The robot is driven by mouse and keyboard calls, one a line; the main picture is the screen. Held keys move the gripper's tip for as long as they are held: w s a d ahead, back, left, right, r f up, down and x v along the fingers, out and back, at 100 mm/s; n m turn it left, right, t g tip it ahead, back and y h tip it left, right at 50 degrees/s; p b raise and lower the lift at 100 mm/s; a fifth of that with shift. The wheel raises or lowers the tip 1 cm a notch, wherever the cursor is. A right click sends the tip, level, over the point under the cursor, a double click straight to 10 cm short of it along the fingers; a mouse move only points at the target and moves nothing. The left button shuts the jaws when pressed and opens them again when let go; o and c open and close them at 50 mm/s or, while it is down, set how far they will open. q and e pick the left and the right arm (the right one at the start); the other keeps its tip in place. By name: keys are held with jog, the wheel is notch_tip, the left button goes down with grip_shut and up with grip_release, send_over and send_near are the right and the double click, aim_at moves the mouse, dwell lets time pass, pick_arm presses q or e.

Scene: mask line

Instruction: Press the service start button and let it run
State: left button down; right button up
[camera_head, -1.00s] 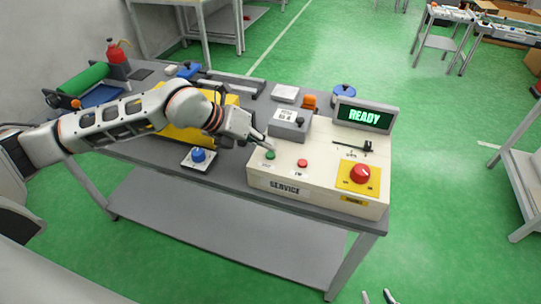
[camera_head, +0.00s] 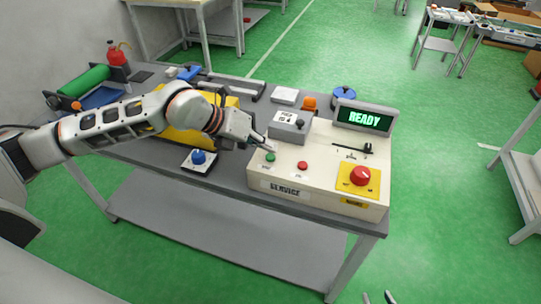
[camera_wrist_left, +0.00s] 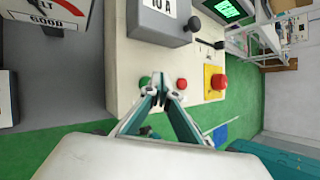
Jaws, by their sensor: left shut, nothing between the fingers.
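The cream service box (camera_head: 285,189) stands at the table's right end and is labelled SERVICE. A green button (camera_head: 270,157) is at the left of its top face, with a small red button (camera_head: 302,165) to its right. The display (camera_head: 365,116) reads READY in green. My left gripper (camera_head: 270,147) is shut and empty, its tips just behind and above the green button. In the left wrist view, the green button (camera_wrist_left: 145,82) shows beside the closed fingertips (camera_wrist_left: 166,93); contact cannot be told. Two fingertips of my right gripper (camera_head: 378,297) show apart at the bottom edge.
A large red stop button (camera_head: 360,175) on a yellow plate sits at the box's right. A grey box with a lever (camera_head: 290,125) stands behind. A blue knob (camera_head: 198,157) is left of the box, below my left arm.

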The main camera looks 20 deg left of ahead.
pick_arm(q)
jog(key=shift+f, duration=0.1)
jog(key=shift+f+b, duration=0.35)
dwell(0.4)
